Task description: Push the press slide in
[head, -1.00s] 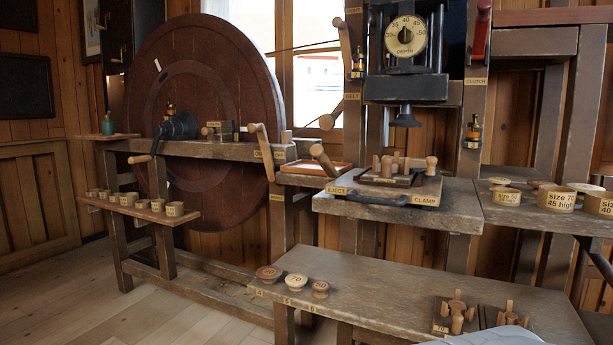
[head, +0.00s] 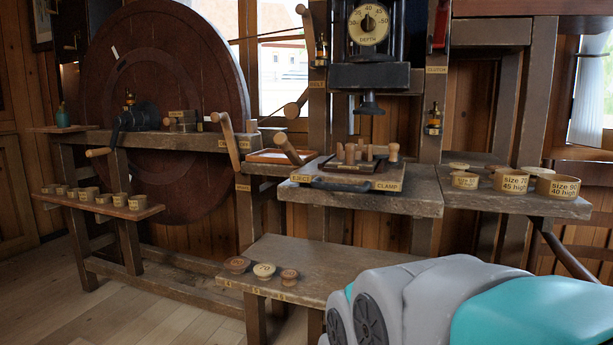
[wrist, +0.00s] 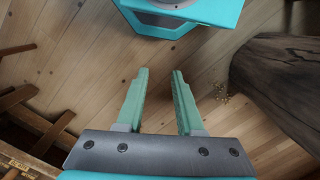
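The press stands at centre right in the head view, with its dark ram (head: 369,104) hanging above the bench and a depth dial (head: 368,25) above it. Below and in front of the ram is the press slide (head: 330,185), a low dark plate with wooden pegs and knobs on it. Labels EJECT and CLAMP are on its front edge. I cannot tell how far in the slide stands. My gripper (wrist: 160,72) is open and empty over the plank floor in the wrist view, away from the slide. It is hidden in the head view.
My grey and teal arm covers the lower right of the head view. A low bench (head: 300,262) with several small turned knobs stands in front of the press. Labelled round boxes (head: 511,181) sit on the right shelf. A big wheel (head: 165,100) stands left.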

